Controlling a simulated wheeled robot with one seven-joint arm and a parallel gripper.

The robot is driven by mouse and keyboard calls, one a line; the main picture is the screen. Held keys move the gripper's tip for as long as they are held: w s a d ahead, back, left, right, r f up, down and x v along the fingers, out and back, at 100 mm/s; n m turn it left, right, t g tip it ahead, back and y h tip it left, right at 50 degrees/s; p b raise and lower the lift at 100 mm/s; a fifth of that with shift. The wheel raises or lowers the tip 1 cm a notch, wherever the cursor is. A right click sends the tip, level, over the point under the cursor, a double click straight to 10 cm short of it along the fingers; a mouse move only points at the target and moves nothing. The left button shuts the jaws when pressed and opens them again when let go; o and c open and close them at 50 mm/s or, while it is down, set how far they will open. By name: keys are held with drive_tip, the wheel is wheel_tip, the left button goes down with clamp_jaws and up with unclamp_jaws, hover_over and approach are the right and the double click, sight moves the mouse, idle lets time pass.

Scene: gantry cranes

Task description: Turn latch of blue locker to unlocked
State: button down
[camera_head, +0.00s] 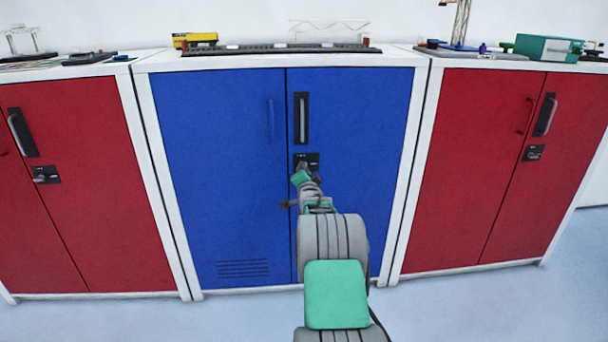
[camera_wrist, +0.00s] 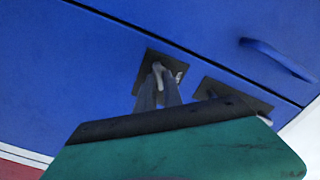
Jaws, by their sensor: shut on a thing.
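The blue locker (camera_head: 215,170) stands in the middle of the head view, both doors closed. Its latch (camera_head: 313,158) is a small dark plate on the right door near the seam, below the black handle plate. In the wrist view the grey latch lever (camera_wrist: 158,70) stands out from its dark plate. My gripper (camera_head: 303,168) reaches the latch from below, and its fingers hide part of it. In the wrist view my gripper (camera_wrist: 158,88) is shut on the lever, with a finger on each side. I cannot read the latch's markings.
The black handle plate (camera_head: 301,118) is just above the latch. A blue bar handle (camera_head: 270,120) is on the left door. Red lockers stand at the left (camera_head: 90,190) and right (camera_head: 480,160). Models sit on the locker tops. The floor in front is clear.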

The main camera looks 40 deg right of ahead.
drive_tip(key=shift+s+d+f+m+b, duration=0.1)
drive_tip(key=shift+m+b, duration=0.35)
drive_tip(key=shift+m, duration=1.3)
drive_tip(key=shift+f+m+b, duration=0.1)
drive_tip(key=shift+m+b, duration=0.35)
drive_tip(key=shift+m, duration=1.3)
drive_tip(key=shift+r, duration=0.1)
drive_tip(key=c, duration=1.5)
unclamp_jaws()
drive_tip(key=p+v, duration=0.2)
drive_tip(key=v, duration=0.6)
